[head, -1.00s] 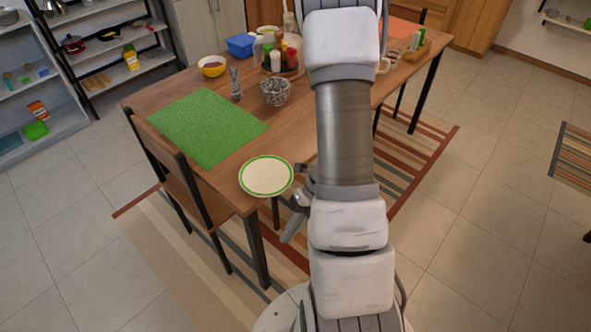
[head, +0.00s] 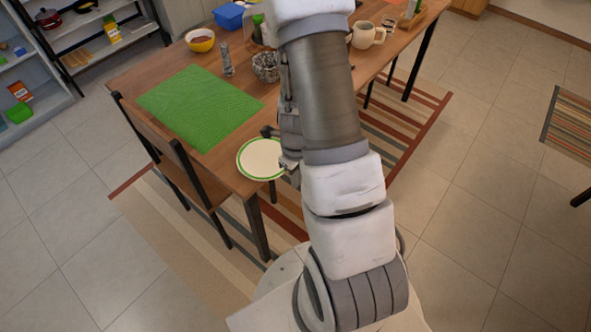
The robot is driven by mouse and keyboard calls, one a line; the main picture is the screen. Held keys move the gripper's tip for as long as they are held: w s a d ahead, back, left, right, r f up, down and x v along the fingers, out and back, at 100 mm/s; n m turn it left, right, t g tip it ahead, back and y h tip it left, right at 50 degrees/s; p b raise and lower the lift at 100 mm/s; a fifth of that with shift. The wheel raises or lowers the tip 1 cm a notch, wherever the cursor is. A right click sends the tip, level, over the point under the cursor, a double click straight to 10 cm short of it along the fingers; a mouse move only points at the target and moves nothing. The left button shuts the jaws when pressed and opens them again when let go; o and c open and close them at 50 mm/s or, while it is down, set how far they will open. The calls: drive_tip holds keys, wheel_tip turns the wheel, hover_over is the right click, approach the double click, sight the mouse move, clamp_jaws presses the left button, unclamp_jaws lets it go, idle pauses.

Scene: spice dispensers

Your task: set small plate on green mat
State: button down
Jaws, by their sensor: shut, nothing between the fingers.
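The small plate (head: 259,158) is cream with a green rim. It lies at the near corner of the wooden table, just below the green mat and apart from it. The green mat (head: 200,108) lies flat and bare on the left part of the table. My gripper (head: 279,147) is at the right rim of the plate, shut with nothing in it. My arm covers part of the gripper and the plate's right edge, so I cannot tell whether they touch.
A chair (head: 172,150) stands against the table's left side. A pepper mill (head: 227,60), a dark patterned bowl (head: 265,67), a yellow bowl (head: 201,40) and a blue container (head: 229,16) stand behind the mat. A mug (head: 366,35) is at the right.

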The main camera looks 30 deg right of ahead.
drive_tip(key=shift+w+a+f, duration=0.2)
drive_tip(key=shift+w+f, duration=0.25)
drive_tip(key=shift+w, duration=0.2)
drive_tip(key=shift+w+a+f, duration=0.25)
drive_tip(key=shift+w+f, duration=0.15)
drive_tip(key=shift+w, duration=0.2)
drive_tip(key=shift+w+a+f, duration=0.2)
drive_tip(key=shift+w+f, duration=0.25)
drive_tip(key=shift+w, duration=0.2)
drive_tip(key=shift+w, duration=0.1)
